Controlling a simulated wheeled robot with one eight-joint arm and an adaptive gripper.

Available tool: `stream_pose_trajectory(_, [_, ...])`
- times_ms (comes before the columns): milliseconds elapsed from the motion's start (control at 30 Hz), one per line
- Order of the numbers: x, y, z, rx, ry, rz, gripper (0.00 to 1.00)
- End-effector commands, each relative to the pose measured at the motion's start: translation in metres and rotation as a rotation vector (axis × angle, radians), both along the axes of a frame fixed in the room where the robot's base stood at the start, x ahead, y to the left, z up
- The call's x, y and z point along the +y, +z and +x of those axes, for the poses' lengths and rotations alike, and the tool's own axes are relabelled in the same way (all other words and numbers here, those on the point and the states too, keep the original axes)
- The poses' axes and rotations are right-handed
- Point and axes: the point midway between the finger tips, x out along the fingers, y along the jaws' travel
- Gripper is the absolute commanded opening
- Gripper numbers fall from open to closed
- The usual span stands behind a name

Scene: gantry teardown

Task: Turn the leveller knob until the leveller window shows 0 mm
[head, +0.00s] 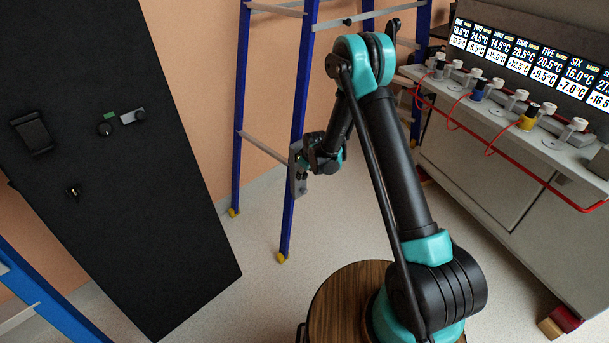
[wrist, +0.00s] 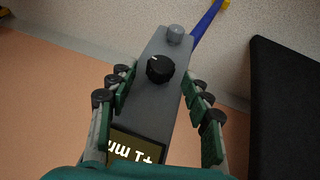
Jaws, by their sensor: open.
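The leveller (wrist: 150,105) is a grey box with a round black knob (wrist: 160,69) bearing a white mark. Its window (wrist: 138,146) appears upside down in the wrist view and reads +1 mm, with its lower edge partly hidden by my gripper's body. My gripper (wrist: 159,80) is open, with one finger on each side of the knob and a visible gap on both sides. In the head view, the leveller (head: 297,172) is a small grey plate at the blue ladder leg, partly hidden by my gripper (head: 306,160); the knob cannot be made out there.
A blue ladder (head: 297,120) stands behind my arm against the orange wall. A black panel (head: 120,190) with a handle and small controls is at left. A grey bench (head: 500,170) with temperature displays, red cables and valves is at right. Floor between is clear.

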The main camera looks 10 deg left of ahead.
Motion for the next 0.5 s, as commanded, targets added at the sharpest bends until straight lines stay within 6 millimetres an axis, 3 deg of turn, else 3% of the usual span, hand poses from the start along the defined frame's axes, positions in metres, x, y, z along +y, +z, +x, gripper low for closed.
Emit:
stream_pose_trajectory(200, [0.003, -0.016, 0.007, 0.000, 0.000, 0.000, 0.50])
stream_pose_trajectory(500, [0.004, -0.019, 0.008, 0.000, 0.000, 0.000, 0.50])
